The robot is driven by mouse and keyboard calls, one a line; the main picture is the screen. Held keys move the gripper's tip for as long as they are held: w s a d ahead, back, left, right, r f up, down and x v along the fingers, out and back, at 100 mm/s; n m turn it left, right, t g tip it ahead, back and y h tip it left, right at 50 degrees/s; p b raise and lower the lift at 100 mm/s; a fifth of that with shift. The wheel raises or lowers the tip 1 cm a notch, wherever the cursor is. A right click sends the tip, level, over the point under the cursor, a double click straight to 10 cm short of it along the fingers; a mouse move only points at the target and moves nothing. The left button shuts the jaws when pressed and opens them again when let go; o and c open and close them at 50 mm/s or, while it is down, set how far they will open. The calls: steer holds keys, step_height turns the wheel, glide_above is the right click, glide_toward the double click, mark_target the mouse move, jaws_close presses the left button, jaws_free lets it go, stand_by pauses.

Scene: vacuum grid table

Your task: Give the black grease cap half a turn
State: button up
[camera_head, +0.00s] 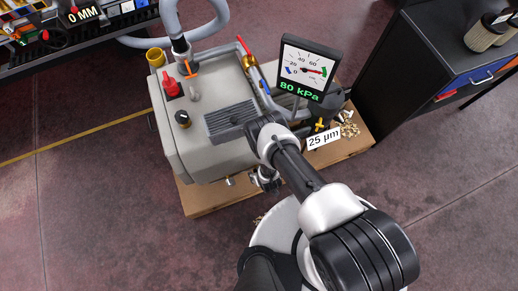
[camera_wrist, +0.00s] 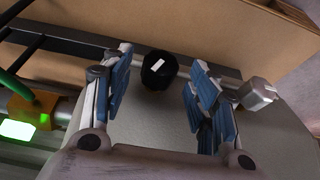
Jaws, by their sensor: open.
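The black grease cap (camera_wrist: 158,70) shows in the wrist view as a round black cap with a white mark on its face. It sits in the gap between the fingertips of my gripper (camera_wrist: 157,84). My gripper is open, with blue-padded fingers on either side of the cap. I see no clear contact between the pads and the cap. In the head view my gripper (camera_head: 266,182) is low beside the near side of the grey machine (camera_head: 205,152). I cannot make out the cap at my gripper there.
A silver hex fitting (camera_wrist: 257,93) stands close outside the right finger. An orange part with a green light (camera_wrist: 18,130) is at the left. A wooden base (camera_head: 205,197) lies below.

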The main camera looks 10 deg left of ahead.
steer(key=shift+b+x, duration=0.3)
steer(key=shift+x, duration=0.7)
steer(key=c, duration=1.1)
steer(key=shift+o, duration=0.2)
steer(key=y+b, duration=0.1)
steer(key=g+y+b, duration=0.1)
steer(key=shift+w+d+f+m+b, duration=0.2)
steer(key=shift+d+m+b, duration=0.1)
steer(key=shift+b, duration=0.1)
steer(key=shift+d+r+m+g+y+b, duration=0.1)
steer(key=shift+m+g+y+b, duration=0.25)
steer(key=shift+g+y, duration=0.85)
steer(key=shift+t+y, duration=0.3)
steer(key=shift+y, duration=0.2)
